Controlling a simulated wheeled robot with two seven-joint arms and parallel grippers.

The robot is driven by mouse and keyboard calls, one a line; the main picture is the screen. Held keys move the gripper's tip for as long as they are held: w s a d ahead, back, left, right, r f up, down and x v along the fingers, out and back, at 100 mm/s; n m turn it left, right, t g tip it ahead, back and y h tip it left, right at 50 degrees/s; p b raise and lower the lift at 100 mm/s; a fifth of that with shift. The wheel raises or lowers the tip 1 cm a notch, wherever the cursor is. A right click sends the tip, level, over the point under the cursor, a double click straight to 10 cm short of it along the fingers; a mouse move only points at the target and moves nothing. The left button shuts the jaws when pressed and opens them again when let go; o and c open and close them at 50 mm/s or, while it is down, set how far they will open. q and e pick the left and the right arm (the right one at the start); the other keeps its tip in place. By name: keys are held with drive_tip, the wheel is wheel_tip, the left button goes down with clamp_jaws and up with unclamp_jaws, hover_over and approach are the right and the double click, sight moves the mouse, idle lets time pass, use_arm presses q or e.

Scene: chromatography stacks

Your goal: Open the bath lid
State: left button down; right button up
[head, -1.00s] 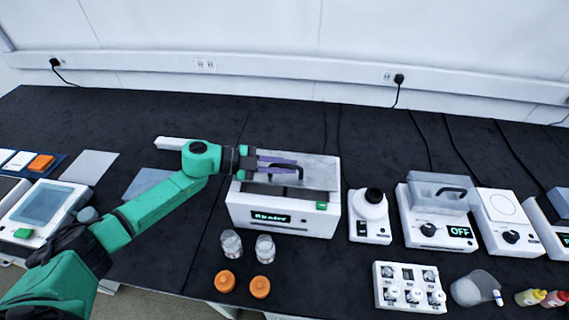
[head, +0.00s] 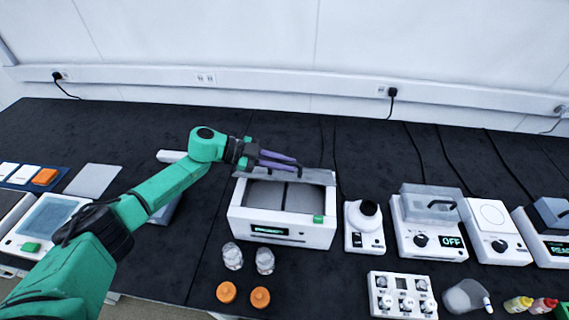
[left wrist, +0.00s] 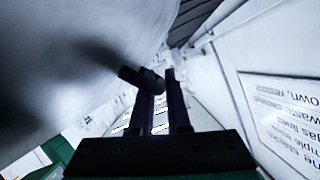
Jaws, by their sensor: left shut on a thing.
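The bath (head: 240,225) is a white box with a lit green display and a green button, near the middle of the bench in the head view. Its grey lid (head: 318,177) is tilted up at the back, and the grey inside of the bath shows. My left gripper (head: 294,164) is above the back of the bath, its purple fingers shut on the lid's dark handle. In the left wrist view the handle (left wrist: 140,78) is at the fingertips (left wrist: 160,80), beside the pale lid surface (left wrist: 60,70). My right gripper is out of view.
Two glass jars (head: 232,256) and two orange caps (head: 226,292) stand in front of the bath. A white device with a round top (head: 367,215) is close on its right. A clear-lidded unit reading OFF (head: 420,238) stands farther right. The wall is behind.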

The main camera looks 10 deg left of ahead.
use_arm(q)
drive_tip(key=c, duration=1.2)
unclamp_jaws()
drive_tip(key=shift+o, duration=0.2)
drive_tip(key=shift+a+r, duration=0.1)
drive_tip(key=shift+a, duration=0.35)
drive_tip(key=b+v, duration=0.4)
drive_tip(key=v, duration=0.9)
drive_tip(key=shift+a+b, duration=0.1)
drive_tip(key=shift+b, duration=0.25)
drive_tip(key=shift+a+r, duration=0.15)
drive_tip(key=shift+a, duration=0.05)
